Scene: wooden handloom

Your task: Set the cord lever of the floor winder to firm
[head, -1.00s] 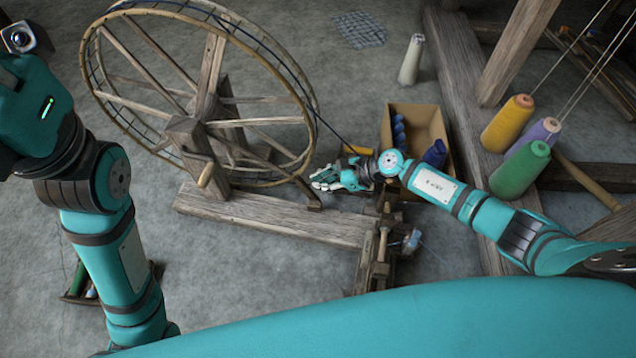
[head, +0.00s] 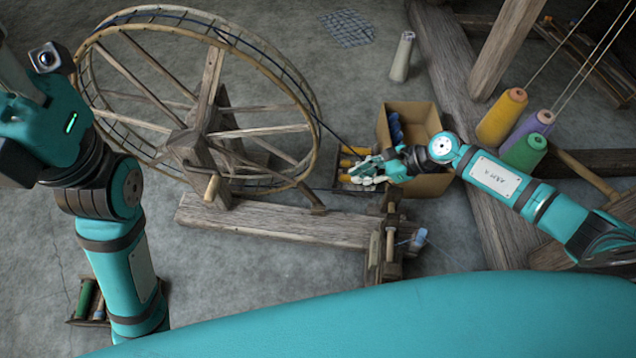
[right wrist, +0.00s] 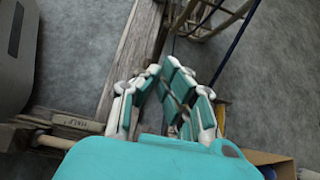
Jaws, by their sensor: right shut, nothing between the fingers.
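The floor winder stands on the floor with its large spoked wheel (head: 208,75), a wooden base beam (head: 270,225) and a short crank handle (head: 211,187). Its spindle end (head: 385,250) is at the beam's right end. My right gripper (head: 352,173) is shut and empty, above and behind that end. In the right wrist view its fingers (right wrist: 160,72) come together above the beam (right wrist: 130,60). A wooden part with a small, unreadable label (right wrist: 77,123) shows at lower left there. I cannot pick out the cord lever for certain. My left gripper is not clearly visible.
A cardboard box (head: 425,117) with blue spools is just behind my right gripper. Yellow (head: 500,117), purple and green (head: 525,152) cones stand by the loom timbers at right. A pale cone (head: 402,57) stands behind. Floor in front of the beam is clear.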

